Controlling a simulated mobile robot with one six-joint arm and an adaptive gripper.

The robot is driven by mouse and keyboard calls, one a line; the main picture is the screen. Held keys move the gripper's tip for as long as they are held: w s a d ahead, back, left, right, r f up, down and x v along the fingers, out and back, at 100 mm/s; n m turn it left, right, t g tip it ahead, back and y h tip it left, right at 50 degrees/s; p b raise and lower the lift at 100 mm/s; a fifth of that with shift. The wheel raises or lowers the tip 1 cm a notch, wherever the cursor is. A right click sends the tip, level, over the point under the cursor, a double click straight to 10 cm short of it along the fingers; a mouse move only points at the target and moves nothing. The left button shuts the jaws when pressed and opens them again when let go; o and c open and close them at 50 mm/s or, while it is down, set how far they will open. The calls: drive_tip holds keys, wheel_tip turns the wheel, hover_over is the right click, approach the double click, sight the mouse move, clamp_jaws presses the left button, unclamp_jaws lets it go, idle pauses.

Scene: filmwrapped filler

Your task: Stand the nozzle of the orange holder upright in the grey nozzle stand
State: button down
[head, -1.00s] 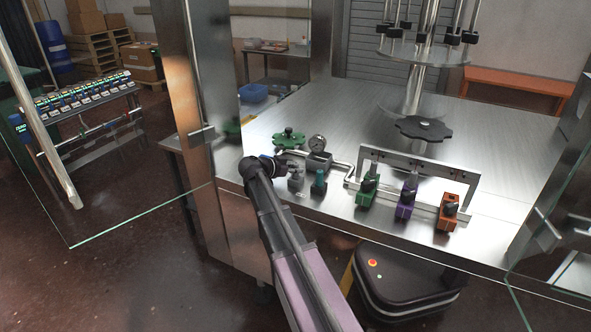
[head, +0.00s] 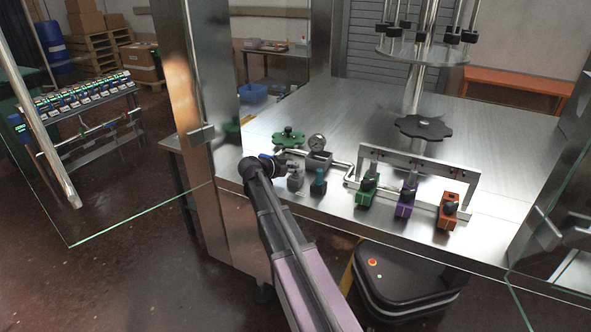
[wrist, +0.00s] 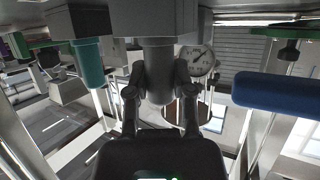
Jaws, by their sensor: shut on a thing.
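In the wrist view, my gripper (wrist: 160,82) is shut on a grey cylindrical nozzle (wrist: 159,60), one finger on each side. That view looks upside down. The nozzle runs straight into or against a grey block, which looks like the grey nozzle stand (wrist: 155,18). I cannot tell how deep it sits. In the head view the grey stand (head: 295,183) is just right of my arm's end, and the fingers are hard to make out. The orange holder (head: 449,209) is at the right of the bench front, with a dark clamp and no tall nozzle visible.
Green (head: 366,194) and purple (head: 404,208) holders stand before a metal frame (head: 420,165). A pressure gauge (head: 317,142) and a green handwheel (head: 288,138) are behind. A blue bar (wrist: 275,92) is near my gripper.

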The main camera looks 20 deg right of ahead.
drive_tip(key=shift+c, duration=2)
unclamp_jaws()
drive_tip(key=shift+f, duration=0.1)
wheel_tip(320, 180, up, 9)
drive_tip(key=p, duration=0.8)
drive_tip(key=shift+f+p, duration=0.1)
drive_tip(key=shift+p, duration=0.25)
drive_tip(key=s+a+f+n+g+y, duration=0.1)
drive_tip(key=s+a+f+n+y, duration=0.3)
drive_tip(key=s+a, duration=0.3)
drive_tip(key=s+a+f+n+g+y, duration=0.1)
drive_tip(key=s+a+f+n+y, duration=0.2)
drive_tip(key=s, duration=0.7)
drive_tip(key=s+a+f+n+y, duration=0.4)
drive_tip(key=s+a+n+y, duration=0.2)
drive_tip(key=a, duration=0.6)
drive_tip(key=s+n, duration=0.2)
drive_tip(key=s, duration=0.1)
drive_tip(key=shift+f+n+g, duration=0.3)
drive_tip(key=shift+g, duration=0.1)
